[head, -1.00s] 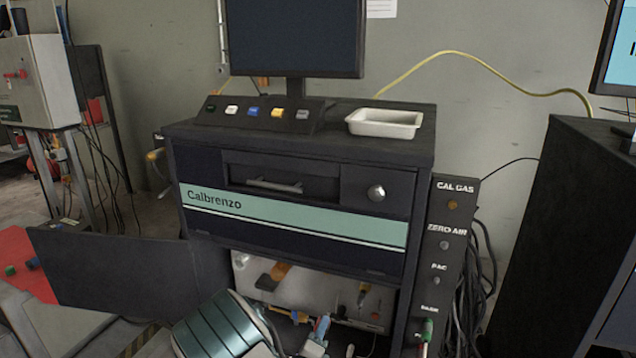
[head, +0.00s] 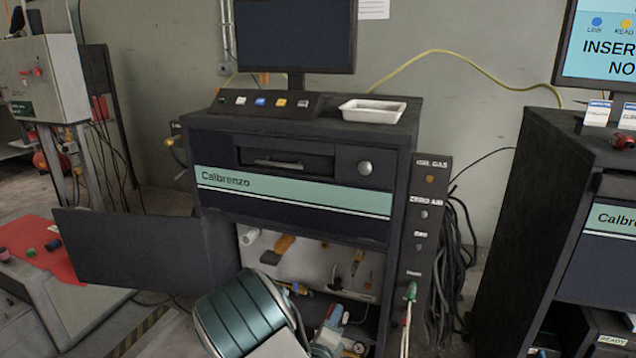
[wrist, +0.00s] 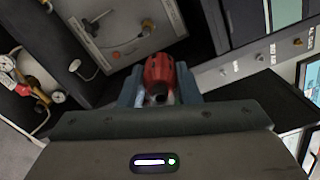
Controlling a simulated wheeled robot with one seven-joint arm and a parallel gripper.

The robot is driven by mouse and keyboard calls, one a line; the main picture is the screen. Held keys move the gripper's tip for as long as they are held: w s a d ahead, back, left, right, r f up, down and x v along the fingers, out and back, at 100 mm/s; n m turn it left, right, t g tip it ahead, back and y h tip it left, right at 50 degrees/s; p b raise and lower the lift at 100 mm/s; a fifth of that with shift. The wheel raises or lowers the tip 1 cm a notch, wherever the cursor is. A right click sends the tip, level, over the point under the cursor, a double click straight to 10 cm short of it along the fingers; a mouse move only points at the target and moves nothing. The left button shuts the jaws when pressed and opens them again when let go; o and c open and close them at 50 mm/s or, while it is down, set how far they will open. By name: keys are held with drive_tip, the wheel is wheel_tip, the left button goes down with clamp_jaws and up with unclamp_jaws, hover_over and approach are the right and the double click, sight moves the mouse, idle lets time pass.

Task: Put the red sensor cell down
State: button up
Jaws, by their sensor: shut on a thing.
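The red sensor cell (wrist: 160,70) is a rounded red piece with a dark end, in the middle of the wrist view. My gripper (wrist: 159,88) is shut on it, with one grey-blue finger on each side. Whether the cell touches anything beyond the fingers cannot be told. In the head view my teal arm covers the lower middle, and the held cell cannot be made out there.
A Calbrenzo cabinet (head: 300,206) stands ahead, with a white tray (head: 372,111) and button panel (head: 262,104) on top. Its lower bay holds tools and hoses. A red mat (head: 60,262) lies left. A dark right-hand bench (head: 572,150) carries small boxes and another red piece (head: 622,141).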

drive_tip(key=s+d+r+m+g+h+p, duration=0.1)
drive_tip(key=s+d+r+p, duration=0.3)
drive_tip(key=d+r+p, duration=0.7)
drive_tip(key=h+p, duration=0.1)
drive_tip(key=p, duration=0.3)
drive_tip(key=shift+r+m, duration=0.25)
drive_tip(key=shift+m, duration=0.15)
wheel_tip(320, 180, up, 11)
drive_tip(key=w+n+t+y, duration=0.1)
drive_tip(key=w+n+y, duration=0.1)
drive_tip(key=shift+y, duration=0.4)
drive_tip(key=shift+w, duration=0.1)
